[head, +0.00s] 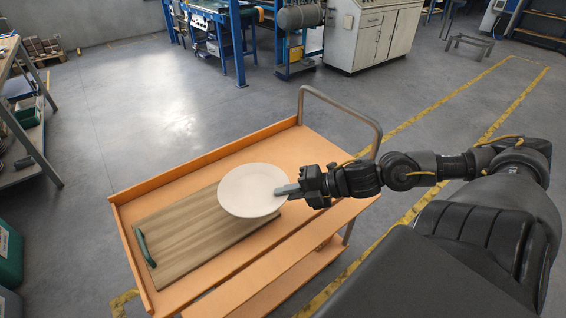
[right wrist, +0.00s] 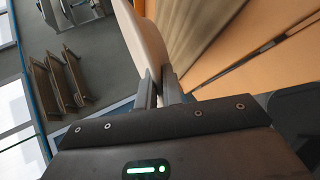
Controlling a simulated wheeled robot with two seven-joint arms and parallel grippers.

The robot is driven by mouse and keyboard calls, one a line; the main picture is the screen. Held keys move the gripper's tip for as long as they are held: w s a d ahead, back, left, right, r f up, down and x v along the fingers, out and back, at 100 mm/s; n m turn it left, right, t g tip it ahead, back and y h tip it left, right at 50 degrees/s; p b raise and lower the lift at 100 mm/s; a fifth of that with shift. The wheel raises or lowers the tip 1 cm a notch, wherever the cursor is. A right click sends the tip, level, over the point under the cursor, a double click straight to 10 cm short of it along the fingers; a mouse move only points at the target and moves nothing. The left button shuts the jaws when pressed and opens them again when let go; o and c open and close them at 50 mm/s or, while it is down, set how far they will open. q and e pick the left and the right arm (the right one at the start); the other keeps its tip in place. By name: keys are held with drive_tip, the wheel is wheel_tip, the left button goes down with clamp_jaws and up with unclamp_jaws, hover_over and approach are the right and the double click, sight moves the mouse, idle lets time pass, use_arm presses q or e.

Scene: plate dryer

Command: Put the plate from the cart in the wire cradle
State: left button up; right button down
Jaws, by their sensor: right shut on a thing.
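A round white plate (head: 250,190) is over the orange cart (head: 304,150), above the right end of a wooden board. My right gripper (head: 285,190) is shut on the plate's right rim. In the right wrist view, the plate (right wrist: 145,40) shows edge-on between the fingers of my right gripper (right wrist: 160,85). The head view does not clearly show whether the plate touches the board. My left gripper is not in view. No wire cradle can be made out for certain.
The wooden board (head: 190,232) with a green handle (head: 145,246) lies on the cart top. The cart's metal push handle (head: 345,108) rises behind my right gripper. A shelf stands at the left edge.

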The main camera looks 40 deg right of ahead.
drive_tip(key=shift+a+f, duration=0.1)
drive_tip(key=shift+f, duration=0.1)
drive_tip(key=w+a+f+m+t+h, duration=0.1)
drive_tip(key=a+f+m+h, duration=0.1)
drive_tip(key=a, duration=0.9)
drive_tip(key=shift+w+a+f, duration=0.25)
drive_tip(key=shift+a+f, duration=0.05)
drive_tip(key=shift+f, duration=0.2)
